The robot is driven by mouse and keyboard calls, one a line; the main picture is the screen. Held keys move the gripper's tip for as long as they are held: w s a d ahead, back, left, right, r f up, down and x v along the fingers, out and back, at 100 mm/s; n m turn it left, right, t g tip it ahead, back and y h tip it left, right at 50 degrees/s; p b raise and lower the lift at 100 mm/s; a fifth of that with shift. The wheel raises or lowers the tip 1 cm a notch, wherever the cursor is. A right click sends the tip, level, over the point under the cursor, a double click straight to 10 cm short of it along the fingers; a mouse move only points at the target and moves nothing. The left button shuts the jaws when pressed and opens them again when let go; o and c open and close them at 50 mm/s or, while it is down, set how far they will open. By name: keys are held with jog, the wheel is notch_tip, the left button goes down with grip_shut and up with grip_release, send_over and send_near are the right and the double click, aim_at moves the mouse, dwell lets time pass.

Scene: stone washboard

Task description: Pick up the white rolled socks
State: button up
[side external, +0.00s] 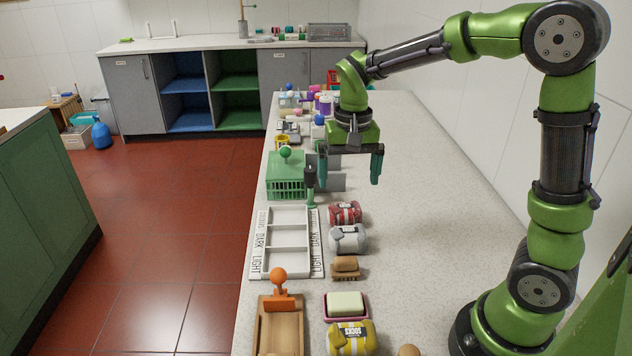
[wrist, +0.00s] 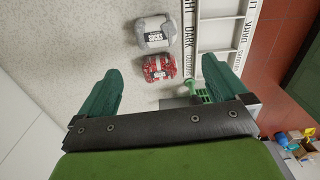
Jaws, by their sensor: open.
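The white rolled socks (side external: 348,240) are a pale grey-white bundle with a dark-lettered label, lying on the speckled counter right of the sorting tray (side external: 252,262). In the wrist view the white rolled socks (wrist: 155,32) lie near the top, beyond the red rolled socks (wrist: 154,67). My gripper (side external: 349,178) is open and empty, above the counter and farther back than the white socks. In the wrist view, the space between the fingertips of my gripper (wrist: 160,68) frames the red socks, with the white socks just past it.
The red socks (side external: 345,213) sit close behind the white ones, and a brown brush (side external: 345,267) lies just in front. A pink soap dish (side external: 367,312) and yellow socks (side external: 351,339) are nearer. A green basket (side external: 286,181) stands left. The counter's right side is clear.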

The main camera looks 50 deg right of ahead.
send_near(348, 231)
jog(key=shift+m, duration=0.3)
jog(key=f, duration=0.5)
jog(key=shift+w+a+f, duration=0.2)
jog(key=shift+d+f, duration=0.2)
jog(key=shift+f, duration=2.45)
jog(key=shift+c, duration=0.5)
jog(key=c, duration=0.7)
